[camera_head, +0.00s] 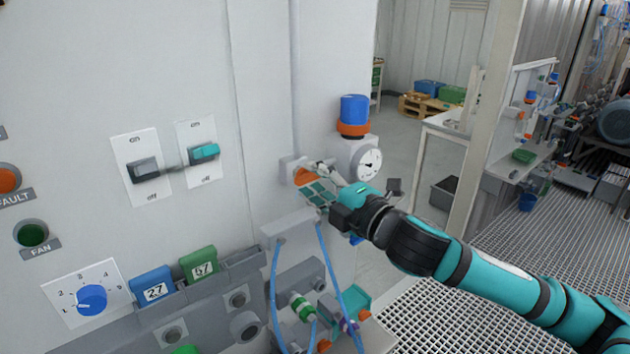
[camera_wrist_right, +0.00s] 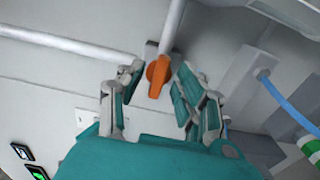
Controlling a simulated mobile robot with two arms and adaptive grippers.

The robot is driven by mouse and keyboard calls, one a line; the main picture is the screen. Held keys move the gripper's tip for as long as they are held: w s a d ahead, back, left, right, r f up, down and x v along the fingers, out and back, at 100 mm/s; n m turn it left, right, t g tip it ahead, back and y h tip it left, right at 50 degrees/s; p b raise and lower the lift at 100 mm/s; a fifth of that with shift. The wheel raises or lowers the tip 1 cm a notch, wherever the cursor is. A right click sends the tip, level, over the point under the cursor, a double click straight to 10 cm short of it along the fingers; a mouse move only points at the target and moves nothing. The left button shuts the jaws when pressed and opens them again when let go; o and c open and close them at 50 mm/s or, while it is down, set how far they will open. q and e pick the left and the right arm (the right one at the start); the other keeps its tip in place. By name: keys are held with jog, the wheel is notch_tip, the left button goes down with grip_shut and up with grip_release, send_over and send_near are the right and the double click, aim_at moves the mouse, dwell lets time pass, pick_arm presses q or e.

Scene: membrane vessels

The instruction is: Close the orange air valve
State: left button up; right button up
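The orange air valve handle (camera_head: 304,176) sits on a small grey body on the wall, left of the round gauge. In the right wrist view the orange handle (camera_wrist_right: 157,76) lies between the fingers, slightly beyond their tips, with its pipe running up behind it. My right gripper (camera_head: 318,182) reaches in from the right and is at the valve. In the wrist view its fingers (camera_wrist_right: 153,85) are spread apart on either side of the handle, and a gap shows on each side. My left gripper is not in either view.
A pressure gauge (camera_head: 369,164) with a blue-topped, orange-ringed regulator (camera_head: 354,112) stands close to the right gripper. A grey bracket (camera_head: 290,222) with blue hoses hangs below the valve. Two switches (camera_head: 203,152) and a blue dial (camera_head: 92,299) are on the panel at left.

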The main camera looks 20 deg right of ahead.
jog(key=v, duration=0.7)
dwell(0.3)
